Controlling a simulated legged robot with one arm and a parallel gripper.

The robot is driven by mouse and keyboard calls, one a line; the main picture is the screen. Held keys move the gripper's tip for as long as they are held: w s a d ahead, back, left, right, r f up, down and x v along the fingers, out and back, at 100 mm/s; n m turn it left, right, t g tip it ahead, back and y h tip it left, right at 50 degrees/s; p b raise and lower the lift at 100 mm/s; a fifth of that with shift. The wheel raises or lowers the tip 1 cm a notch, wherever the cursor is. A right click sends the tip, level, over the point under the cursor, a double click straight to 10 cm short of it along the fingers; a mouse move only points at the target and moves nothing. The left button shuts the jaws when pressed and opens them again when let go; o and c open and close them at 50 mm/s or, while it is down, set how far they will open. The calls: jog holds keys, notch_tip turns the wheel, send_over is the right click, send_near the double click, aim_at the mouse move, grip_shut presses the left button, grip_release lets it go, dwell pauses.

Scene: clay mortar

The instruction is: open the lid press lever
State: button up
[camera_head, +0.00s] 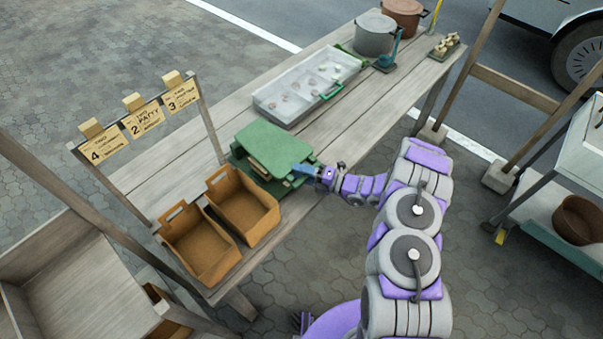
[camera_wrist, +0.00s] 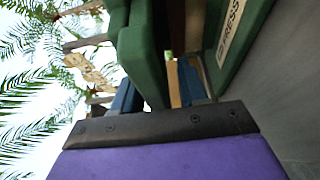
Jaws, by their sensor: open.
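The green press (camera_head: 272,146) stands on the wooden table, with a flat green lid over a wooden layer and a green base. In the wrist view, a green part with a "PRESS" label (camera_wrist: 236,28) fills the upper right. A rounded green bar, seemingly the lever (camera_wrist: 143,58), reaches down between the blue fingers of my gripper (camera_wrist: 157,88). In the head view my gripper (camera_head: 302,170) is at the right side of the press, close to its edge. Its fingers are open on either side of the bar; I cannot tell whether they touch it. The lever is not distinct in the head view.
Pots (camera_head: 375,34) stand at the far end. Bare planks lie between tray and press.

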jog(key=shift+c, duration=0.3)
jog(key=shift+d, duration=0.1)
grip_shut()
